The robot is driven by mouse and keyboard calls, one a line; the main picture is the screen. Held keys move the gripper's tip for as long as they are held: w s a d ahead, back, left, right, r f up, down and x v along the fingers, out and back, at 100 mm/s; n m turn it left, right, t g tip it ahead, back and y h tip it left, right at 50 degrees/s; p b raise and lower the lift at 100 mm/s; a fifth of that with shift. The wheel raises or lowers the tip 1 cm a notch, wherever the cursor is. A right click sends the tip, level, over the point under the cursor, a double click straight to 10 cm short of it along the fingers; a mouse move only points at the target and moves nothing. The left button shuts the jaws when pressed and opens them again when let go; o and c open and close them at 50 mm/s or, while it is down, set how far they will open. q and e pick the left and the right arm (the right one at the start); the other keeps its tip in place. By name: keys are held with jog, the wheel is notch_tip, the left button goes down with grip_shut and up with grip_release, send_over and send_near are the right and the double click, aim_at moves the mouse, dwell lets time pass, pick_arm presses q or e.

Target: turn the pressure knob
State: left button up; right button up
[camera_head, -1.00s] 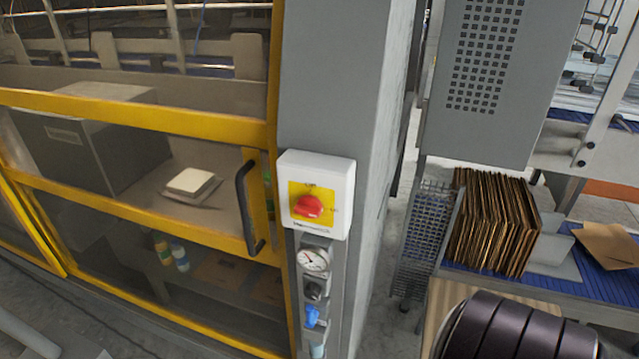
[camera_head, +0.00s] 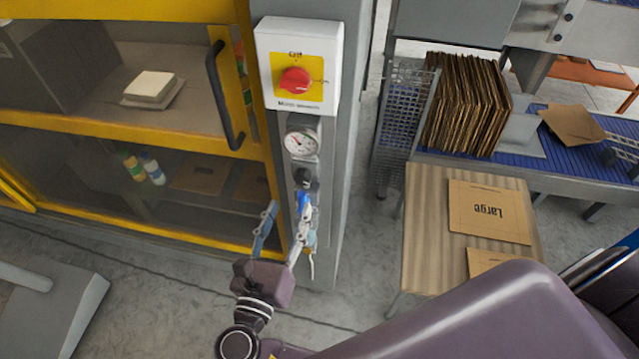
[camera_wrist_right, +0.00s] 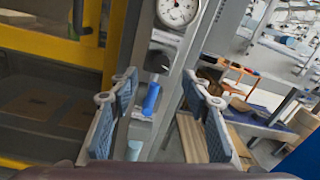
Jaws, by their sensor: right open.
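A dark round knob (camera_head: 305,180) sits on the grey post below a white pressure gauge (camera_head: 300,141). It also shows in the right wrist view (camera_wrist_right: 157,62), with the gauge (camera_wrist_right: 178,10) above it. A blue part (camera_wrist_right: 151,97) is just below the knob. My right gripper (camera_head: 285,219) is open and empty, its fingers pointing up toward the panel. In the wrist view its fingers (camera_wrist_right: 158,88) stand on either side of the blue part, with the knob between and beyond the tips. No contact with the knob shows. My left gripper is not in view.
A white box with a red switch (camera_head: 295,80) is above the gauge. A yellow-framed door with a dark handle (camera_head: 225,95) is to the left. At right are a wooden table (camera_head: 425,225) with cardboard and a blue conveyor (camera_head: 600,160) with upright cartons.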

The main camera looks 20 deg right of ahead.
aim_at(301, 181)
jog(key=x, duration=0.2)
jog(key=p+x, duration=0.1)
jog(key=shift+w+d+r, duration=0.25)
jog(key=shift+d, duration=0.05)
jog(key=p+x, duration=0.1)
jog(key=x, duration=0.2)
jog(key=shift+w+d+f, duration=0.1)
jog(key=shift+f, duration=0.05)
jog(key=shift+w+d, duration=0.1)
jog(key=shift+w, duration=0.05)
jog(key=shift+f, duration=0.1)
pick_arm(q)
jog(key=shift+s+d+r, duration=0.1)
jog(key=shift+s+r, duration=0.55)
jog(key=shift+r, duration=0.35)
pick_arm(e)
jog(key=c, duration=1.2)
